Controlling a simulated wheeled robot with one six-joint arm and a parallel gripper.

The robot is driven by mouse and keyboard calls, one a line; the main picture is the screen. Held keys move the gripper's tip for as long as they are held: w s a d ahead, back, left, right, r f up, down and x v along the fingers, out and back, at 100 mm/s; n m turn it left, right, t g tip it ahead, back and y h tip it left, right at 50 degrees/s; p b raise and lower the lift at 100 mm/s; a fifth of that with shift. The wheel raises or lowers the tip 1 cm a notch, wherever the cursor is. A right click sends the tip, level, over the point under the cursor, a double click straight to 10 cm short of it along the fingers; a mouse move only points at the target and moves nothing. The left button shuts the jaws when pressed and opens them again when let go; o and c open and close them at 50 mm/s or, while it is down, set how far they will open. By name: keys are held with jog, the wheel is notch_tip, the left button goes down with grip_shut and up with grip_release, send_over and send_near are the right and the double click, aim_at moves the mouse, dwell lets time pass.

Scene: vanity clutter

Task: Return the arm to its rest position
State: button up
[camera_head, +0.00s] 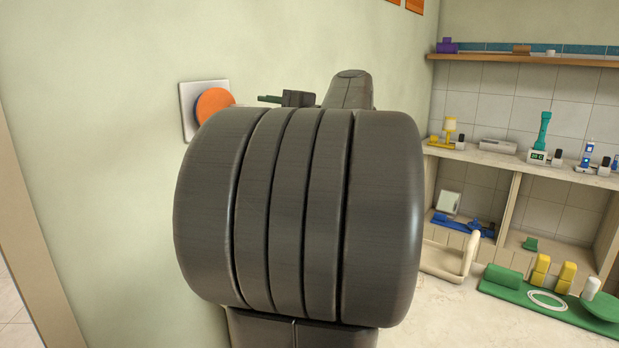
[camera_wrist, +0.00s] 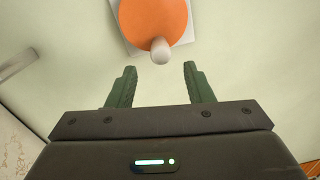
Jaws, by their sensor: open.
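My gripper (camera_wrist: 160,84) shows in the wrist view with its two green fingers apart and nothing between them. In the head view my gripper (camera_head: 270,99) shows only in part, beyond the large dark links of my arm, which hide the rest. An orange disc (camera_head: 213,103) on a pale wall plate (camera_head: 188,112) is left of the gripper in the head view. In the wrist view the orange disc (camera_wrist: 152,18) with a pale round knob (camera_wrist: 160,50) lies just beyond the fingertips, with a visible gap.
At the right is a counter with shelf compartments (camera_head: 490,158) holding several small items. A green mat (camera_head: 540,305) with yellow blocks and a white ring lies on the worktop. A beige tray (camera_head: 447,258) stands beside it. A wall shelf (camera_head: 520,60) runs above. Bare wall (camera_head: 100,90) is at left.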

jog(key=p+x, duration=0.1)
jog(key=x, duration=0.6)
jog(key=shift+w+a+r, duration=0.1)
jog(key=shift+a+r, duration=0.05)
jog(key=shift+r, duration=0.05)
jog(key=shift+f+m+p, duration=0.2)
jog(key=shift+m+p, duration=0.8)
jog(key=shift+p, duration=0.05)
jog(key=shift+s+f+m+p, duration=0.2)
jog(key=shift+f+m+p, duration=0.5)
jog(key=shift+m+p, duration=0.55)
